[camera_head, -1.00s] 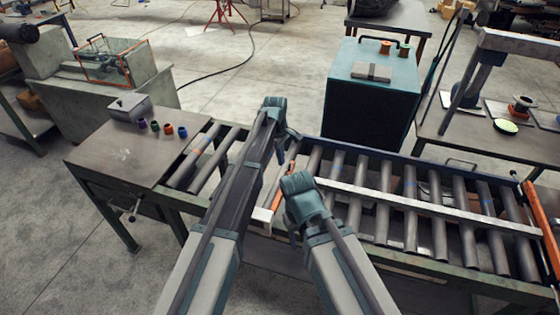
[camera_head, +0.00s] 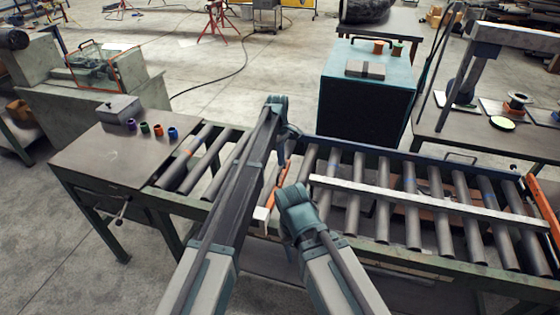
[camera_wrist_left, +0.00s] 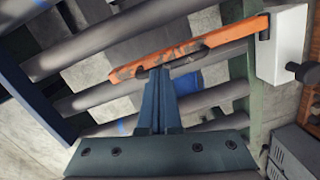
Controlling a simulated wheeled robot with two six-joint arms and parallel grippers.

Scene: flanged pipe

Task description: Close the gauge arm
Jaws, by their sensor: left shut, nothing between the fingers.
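The gauge arm (camera_head: 281,183) is a thin orange bar. It runs from a white block (camera_head: 261,214) on the near conveyor rail inward over the rollers. The left wrist view also shows the orange bar (camera_wrist_left: 190,50) and the white block (camera_wrist_left: 283,45). My left gripper (camera_head: 284,160) is above the bar's inner part. In the left wrist view my left gripper's fingers (camera_wrist_left: 158,74) are shut and empty, their tips overlapping the bar's lower edge; I cannot tell whether they touch. My right arm's wrist (camera_head: 296,207) is just right of the bar; its fingers are hidden.
The roller conveyor (camera_head: 436,264) fills the middle and right, with a long pale rail (camera_head: 425,200) across its rollers. A metal table (camera_head: 100,160) with a grey box and small colored spools adjoins at left. A teal cabinet (camera_head: 366,105) stands behind.

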